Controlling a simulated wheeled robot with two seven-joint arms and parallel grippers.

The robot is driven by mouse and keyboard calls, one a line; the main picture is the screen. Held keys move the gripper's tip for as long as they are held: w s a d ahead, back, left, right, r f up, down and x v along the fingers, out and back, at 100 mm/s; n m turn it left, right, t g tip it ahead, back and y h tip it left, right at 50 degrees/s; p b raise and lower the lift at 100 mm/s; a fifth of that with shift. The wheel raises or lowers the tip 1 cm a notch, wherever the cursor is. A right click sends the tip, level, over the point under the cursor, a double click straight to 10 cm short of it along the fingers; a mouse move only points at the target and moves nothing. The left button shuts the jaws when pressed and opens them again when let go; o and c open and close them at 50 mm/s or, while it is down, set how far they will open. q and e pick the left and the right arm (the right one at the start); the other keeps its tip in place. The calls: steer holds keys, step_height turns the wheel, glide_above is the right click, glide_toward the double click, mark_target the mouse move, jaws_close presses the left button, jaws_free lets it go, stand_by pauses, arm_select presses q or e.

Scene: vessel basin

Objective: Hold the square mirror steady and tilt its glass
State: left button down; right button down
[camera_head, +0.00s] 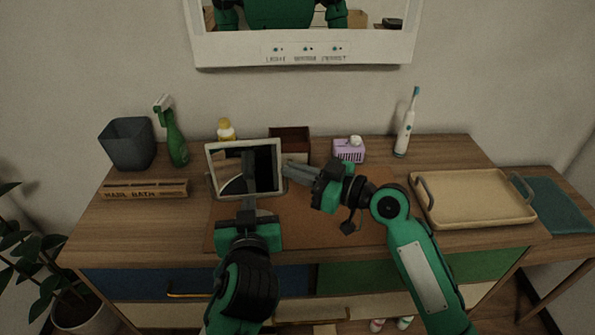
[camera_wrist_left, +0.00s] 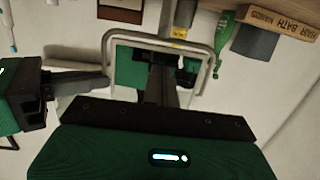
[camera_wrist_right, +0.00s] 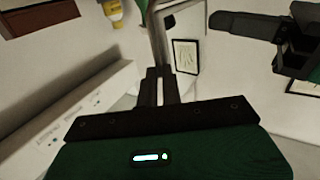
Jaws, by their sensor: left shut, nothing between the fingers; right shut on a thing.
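The square mirror (camera_head: 217,158) stands on the dresser, with a pale frame and its glass facing me. My right gripper (camera_head: 288,172) is shut on the right side of its frame. The right wrist view shows the thin frame edge (camera_wrist_right: 155,35) running into the fingers (camera_wrist_right: 158,88). My left gripper (camera_head: 249,203) is shut and empty, its fingertips in front of the glass near the lower edge. In the left wrist view its fingers (camera_wrist_left: 164,85) overlap the glass inside the rounded frame (camera_wrist_left: 112,38); I cannot tell whether they touch it. The mirror's base is mostly hidden.
A grey bin (camera_head: 127,144) and a hair bath box (camera_head: 145,189) are left. A purple dispenser (camera_head: 348,150), toothbrush (camera_head: 405,130) and tray (camera_head: 470,222) are right.

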mark_target(249, 188)
arm_select(q)
steer(key=shift+x, duration=1.2)
steer(key=shift+r+x, duration=0.1)
steer(key=shift+x, duration=0.65)
steer(key=shift+r+x, duration=0.15)
steer(key=shift+x, duration=0.6)
stand_by(0.9)
steer(key=shift+d, duration=0.1)
steer(key=shift+f+v, duration=0.15)
steer(key=shift+v, duration=0.8)
steer(key=shift+f+v, duration=0.15)
steer(key=shift+v, duration=0.85)
steer(key=shift+f+v, duration=0.2)
steer(key=shift+v, duration=0.75)
steer(key=shift+s, duration=0.1)
arm_select(e)
steer(key=c, duration=1.5)
jaws_free()
steer(key=shift+s+d, duration=0.1)
steer(key=v, duration=1.2)
